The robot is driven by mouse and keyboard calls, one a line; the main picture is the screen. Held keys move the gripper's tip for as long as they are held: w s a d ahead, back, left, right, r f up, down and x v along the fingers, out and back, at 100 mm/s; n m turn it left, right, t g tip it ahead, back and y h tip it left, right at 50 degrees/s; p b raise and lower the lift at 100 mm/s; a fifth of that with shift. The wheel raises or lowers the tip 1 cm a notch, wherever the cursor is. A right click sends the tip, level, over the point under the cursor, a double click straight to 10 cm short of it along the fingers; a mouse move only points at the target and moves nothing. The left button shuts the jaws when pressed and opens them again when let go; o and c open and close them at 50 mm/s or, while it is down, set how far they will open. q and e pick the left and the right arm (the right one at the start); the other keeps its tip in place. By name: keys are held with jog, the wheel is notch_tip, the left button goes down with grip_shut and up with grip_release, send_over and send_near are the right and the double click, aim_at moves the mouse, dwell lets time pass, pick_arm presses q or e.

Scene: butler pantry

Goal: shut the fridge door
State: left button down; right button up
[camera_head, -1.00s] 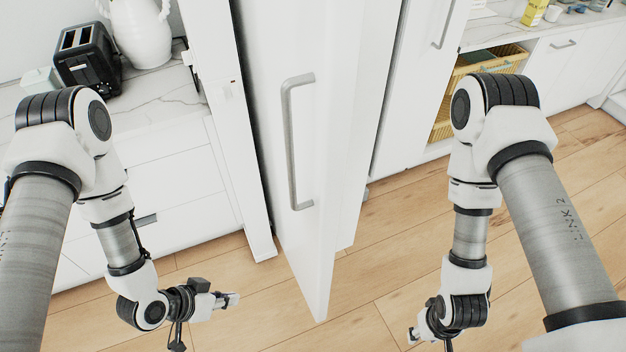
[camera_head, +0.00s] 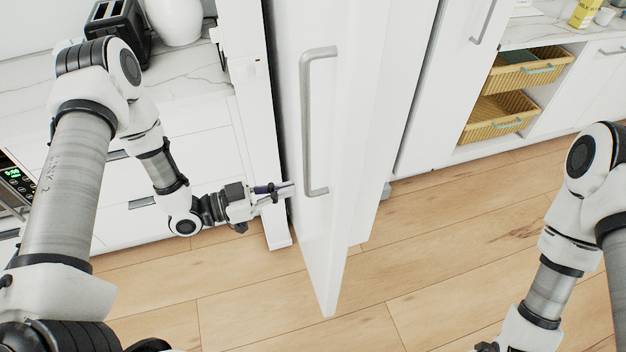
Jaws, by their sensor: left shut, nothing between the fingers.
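The white fridge door (camera_head: 346,120) stands open in the middle of the head view, swung out toward me. Its long grey handle (camera_head: 306,125) is on the face turned left. My left gripper (camera_head: 284,190) is shut and empty. Its tips are at the left face of the door, low and just left of the handle's lower end. I cannot tell whether they touch the door. My right arm is at the right, and only a dark bit of its gripper end (camera_head: 487,347) shows at the bottom edge. Its fingers are out of frame.
A counter with a black toaster (camera_head: 118,30) and a white jug (camera_head: 176,20) is at the left. A white panel (camera_head: 262,130) stands beside the door. Yellow baskets (camera_head: 497,115) are in cabinets at the right. The wooden floor (camera_head: 440,250) is clear.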

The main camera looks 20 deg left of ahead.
aim_at(323, 181)
pick_arm(q)
jog(key=p+x, duration=0.2)
jog(key=x, duration=0.3)
jog(key=shift+w+d+r, duration=0.1)
jog(key=shift+w+d, duration=0.05)
jog(key=shift+d, duration=0.15)
jog(key=shift+w+d, duration=0.15)
jog(key=shift+d, duration=0.1)
